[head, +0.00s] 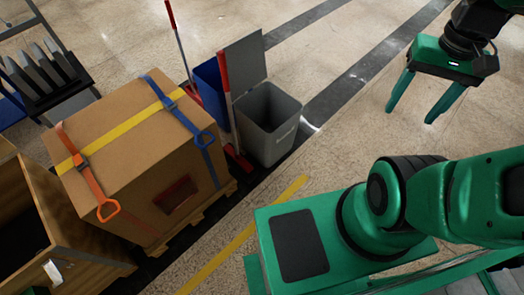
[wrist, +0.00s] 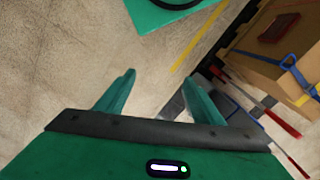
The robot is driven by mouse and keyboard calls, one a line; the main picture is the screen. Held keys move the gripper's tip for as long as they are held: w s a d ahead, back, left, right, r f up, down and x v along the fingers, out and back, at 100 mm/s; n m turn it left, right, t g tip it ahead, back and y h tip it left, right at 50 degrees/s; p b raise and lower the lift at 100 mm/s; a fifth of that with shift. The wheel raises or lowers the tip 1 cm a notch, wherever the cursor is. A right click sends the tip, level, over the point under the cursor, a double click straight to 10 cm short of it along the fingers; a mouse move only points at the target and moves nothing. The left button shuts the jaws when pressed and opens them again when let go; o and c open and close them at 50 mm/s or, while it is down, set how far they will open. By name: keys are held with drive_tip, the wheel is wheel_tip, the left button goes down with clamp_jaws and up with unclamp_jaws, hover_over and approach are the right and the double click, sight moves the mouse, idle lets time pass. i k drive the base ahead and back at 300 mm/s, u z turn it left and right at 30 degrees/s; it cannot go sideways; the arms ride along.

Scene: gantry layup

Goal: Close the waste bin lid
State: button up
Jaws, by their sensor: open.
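The grey waste bin (head: 281,146) stands on the floor in the upper middle of the head view. Its dark grey lid (head: 246,64) stands raised at the back left edge, so the bin's mouth is open. My gripper (head: 410,117) is at the upper right of the head view, open and empty, fingers pointing down. It is well to the right of the bin and apart from it. In the wrist view my gripper (wrist: 160,90) shows two spread fingers with floor between them. The bin is mostly hidden behind the right finger there.
A strapped cardboard box (head: 130,150) on a pallet stands left of the bin. A blue bin (head: 210,90), a red-handled broom (head: 227,95) and another red pole (head: 178,42) stand close beside the grey bin. Open floor (head: 345,140) lies between bin and gripper.

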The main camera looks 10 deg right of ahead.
sight(246, 57)
drive_tip(key=z, duration=0.95)
drive_tip(key=i, duration=5.05)
drive_tip(key=z, duration=1.05)
